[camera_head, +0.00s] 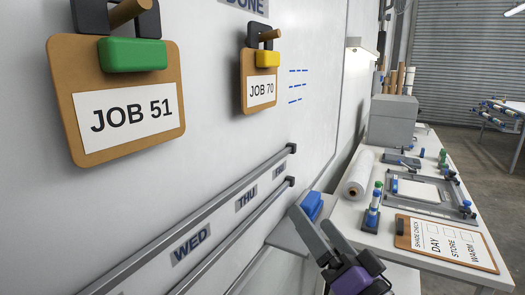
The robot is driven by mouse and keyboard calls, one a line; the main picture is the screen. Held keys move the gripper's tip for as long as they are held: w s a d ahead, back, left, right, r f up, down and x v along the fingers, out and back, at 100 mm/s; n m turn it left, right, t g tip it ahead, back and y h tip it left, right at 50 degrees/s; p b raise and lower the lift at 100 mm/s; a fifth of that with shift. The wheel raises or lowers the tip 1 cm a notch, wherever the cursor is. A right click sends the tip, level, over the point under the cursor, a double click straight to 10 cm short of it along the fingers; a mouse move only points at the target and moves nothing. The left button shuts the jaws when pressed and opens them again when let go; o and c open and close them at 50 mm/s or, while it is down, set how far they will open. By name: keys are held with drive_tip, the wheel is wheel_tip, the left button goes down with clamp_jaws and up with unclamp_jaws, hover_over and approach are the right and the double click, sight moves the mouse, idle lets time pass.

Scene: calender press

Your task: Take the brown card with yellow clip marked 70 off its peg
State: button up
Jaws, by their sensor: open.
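The brown card with the yellow clip (245,92) hangs on a wooden peg (268,35) on the white wall board, and its label reads JOB 70. Its dark hanger loop sits around the peg. My gripper (315,224) is at the lower middle right, below and to the right of the card and well apart from it. Its grey fingers are spread and I see nothing between them. A blue block (312,206) shows just behind the fingertips.
A larger brown card with a green clip, JOB 51 (170,108), hangs nearer on the left. Grey rails (215,187) run along the board below, by the WED and THU labels. A cluttered white bench (345,212) stands at right. The board around JOB 70 is clear.

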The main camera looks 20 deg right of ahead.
wheel_tip(320, 180, up, 19)
drive_tip(key=w+n+y+p, duration=0.2)
drive_tip(key=n+y, duration=0.5)
drive_tip(key=y, duration=0.1)
drive_tip(key=n+g+y, duration=0.2)
drive_tip(key=n+g, duration=0.1)
drive_tip(key=n, duration=0.2)
approach(267, 69)
drive_tip(key=w+d+r, duration=0.2)
drive_tip(key=w, duration=0.1)
wheel_tip(267, 69, up, 3)
drive_tip(key=s+a+n+g+p, duration=0.2)
drive_tip(key=s+n+g, duration=0.1)
drive_tip(key=g, duration=0.1)
drive_tip(key=shift+p+x, duration=1.15)
drive_tip(key=shift+x, duration=2.9)
drive_tip(key=shift+s+a+r, duration=0.1)
drive_tip(key=shift+r, duration=0.05)
drive_tip(key=shift+c, duration=0.4)
drive_tip(key=c, duration=1)
